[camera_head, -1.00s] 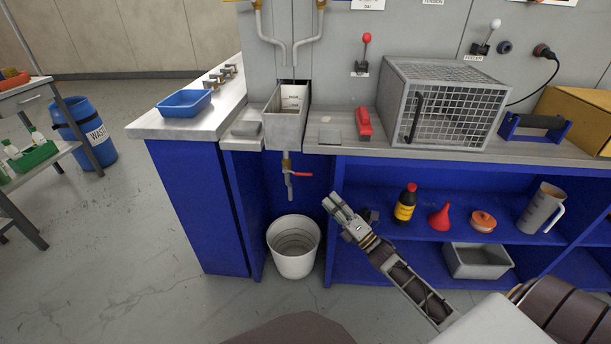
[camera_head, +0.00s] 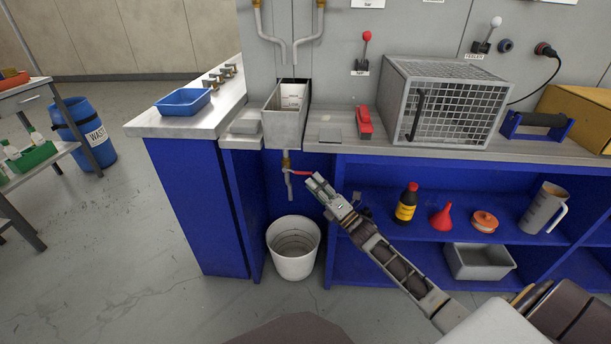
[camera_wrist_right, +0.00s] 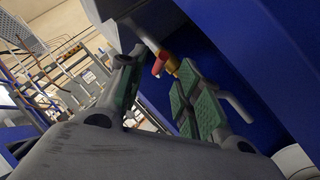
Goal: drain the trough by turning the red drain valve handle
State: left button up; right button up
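The trough (camera_head: 284,128) is a grey metal box at the counter's front edge. Below it hangs a brass drain valve (camera_head: 286,162) with a red handle (camera_head: 301,172) pointing right and a bent outlet pipe (camera_head: 289,187). My right gripper (camera_head: 316,183) is just right of and slightly below the handle's end. In the right wrist view the gripper (camera_wrist_right: 160,72) is open, its green-padded fingers apart. The red handle (camera_wrist_right: 159,63) appears between the fingertips; no contact is clear. The brass valve (camera_wrist_right: 172,63) shows behind it. My left gripper is out of view.
A white bucket (camera_head: 293,258) stands on the floor beneath the outlet. Blue cabinet walls (camera_head: 190,205) flank the recess on the left. A shelf on the right holds a bottle (camera_head: 406,203), a red funnel (camera_head: 441,216) and a jug (camera_head: 543,207). A mesh cage (camera_head: 446,103) sits on the counter.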

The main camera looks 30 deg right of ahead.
aim_at(305, 173)
jog(key=shift+b+x, duration=0.45)
jog(key=shift+x, duration=1.95)
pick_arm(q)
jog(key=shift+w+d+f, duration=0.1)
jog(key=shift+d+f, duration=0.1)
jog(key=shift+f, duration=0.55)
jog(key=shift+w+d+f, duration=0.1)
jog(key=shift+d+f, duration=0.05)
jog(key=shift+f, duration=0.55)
pick_arm(e)
jog(key=shift+w+a+r, duration=0.15)
jog(key=shift+w, duration=0.15)
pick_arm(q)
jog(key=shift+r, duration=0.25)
pick_arm(e)
grip_shut()
